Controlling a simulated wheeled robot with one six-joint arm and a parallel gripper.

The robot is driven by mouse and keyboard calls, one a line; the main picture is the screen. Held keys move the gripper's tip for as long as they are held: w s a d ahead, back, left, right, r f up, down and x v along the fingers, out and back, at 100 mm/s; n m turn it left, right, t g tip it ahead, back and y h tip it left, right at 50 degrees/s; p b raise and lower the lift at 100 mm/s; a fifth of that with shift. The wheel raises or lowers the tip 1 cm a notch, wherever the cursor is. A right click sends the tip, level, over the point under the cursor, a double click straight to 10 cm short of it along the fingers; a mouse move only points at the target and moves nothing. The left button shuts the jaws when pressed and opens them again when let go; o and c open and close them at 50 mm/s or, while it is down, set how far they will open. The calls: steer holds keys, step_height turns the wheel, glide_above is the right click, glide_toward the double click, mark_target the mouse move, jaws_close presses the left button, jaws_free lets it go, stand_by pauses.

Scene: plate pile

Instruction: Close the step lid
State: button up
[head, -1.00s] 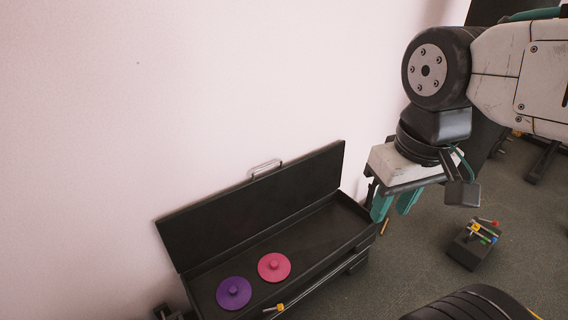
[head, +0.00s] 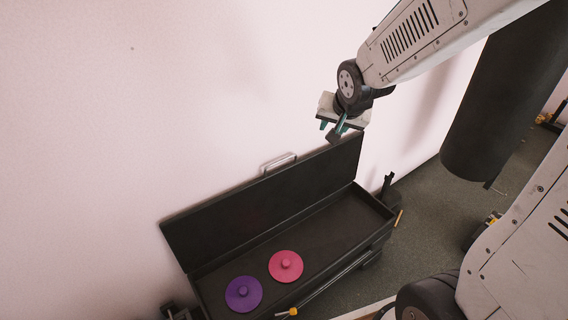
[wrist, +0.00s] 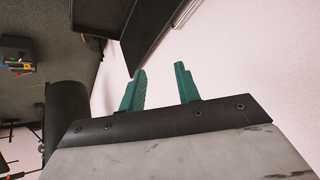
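The step lid (head: 265,203) is a long black panel standing open, leaning back against the wall, with a metal handle (head: 278,162) on its top edge. Below it is the black step box (head: 335,222), open at the top. A purple disc (head: 243,294) and a pink disc (head: 286,266) lie in it, each with a knob. My gripper (head: 337,128) is above the lid's right end, close to its top corner. In the wrist view its teal fingers (wrist: 160,88) are apart with nothing between them. The lid's dark edge (wrist: 150,30) shows beyond them.
The pale wall (head: 130,110) stands right behind the lid. A small block with coloured pieces (wrist: 15,55) stands on the floor in the wrist view.

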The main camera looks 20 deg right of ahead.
steer(key=w+f+m+t+y, duration=0.2)
steer(key=w+f+m+t, duration=0.15)
steer(key=w+f, duration=0.85)
steer(key=w+a+f+m+t+y, duration=0.1)
steer(key=a+f+m+t+y, duration=0.15)
steer(key=f, duration=0.45)
steer(key=w+a+f+m+t+y, duration=0.1)
steer(key=a+f+m+t, duration=0.15)
steer(key=f, duration=0.45)
steer(key=x, duration=0.7)
steer(key=shift+w+d+f+g, duration=0.15)
steer(key=shift+d+f+g, duration=0.15)
steer(key=shift+d+g, duration=0.05)
jaws_close()
